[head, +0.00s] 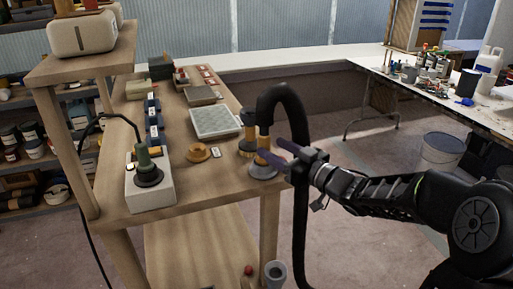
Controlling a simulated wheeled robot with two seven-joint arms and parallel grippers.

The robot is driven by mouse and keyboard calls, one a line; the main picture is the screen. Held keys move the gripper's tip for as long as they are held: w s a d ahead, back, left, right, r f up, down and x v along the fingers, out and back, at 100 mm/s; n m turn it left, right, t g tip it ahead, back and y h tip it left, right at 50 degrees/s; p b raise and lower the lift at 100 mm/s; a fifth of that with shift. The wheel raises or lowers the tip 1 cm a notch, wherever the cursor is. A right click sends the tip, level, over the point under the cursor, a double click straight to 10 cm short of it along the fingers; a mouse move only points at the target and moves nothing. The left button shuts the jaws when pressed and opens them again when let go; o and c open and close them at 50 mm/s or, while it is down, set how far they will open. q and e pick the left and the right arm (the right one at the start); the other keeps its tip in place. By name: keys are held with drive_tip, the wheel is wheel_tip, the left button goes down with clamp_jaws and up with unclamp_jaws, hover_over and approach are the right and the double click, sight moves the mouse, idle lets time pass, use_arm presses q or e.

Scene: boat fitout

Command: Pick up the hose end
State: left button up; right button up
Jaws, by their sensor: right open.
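A thick black hose (299,215) rises beside the right edge of the wooden bench, arches over and comes down onto the bench's front right corner. Its hose end (263,133) has a brass-coloured part and points down above a grey round base (262,171). My right gripper (269,148) comes in from the right, open, with its dark purplish fingers at the hose end's lower part. I cannot tell whether the fingers touch it. The gripper and hose partly hide the fitting. My left gripper is out of view.
The wooden bench (190,186) carries a second brass-and-black fitting (246,146), a wooden ring (198,152), a light grid panel (215,122) and a white box with a green-grey fitting (152,190). A bottle (248,278) and grey cup (275,272) stand below. Open floor lies behind my right arm.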

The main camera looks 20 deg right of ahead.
drive_tip(key=shift+x, duration=1.25)
drive_tip(key=x, duration=0.5)
drive_tip(key=shift+w+f, duration=0.15)
drive_tip(key=shift+c, duration=0.2)
clamp_jaws()
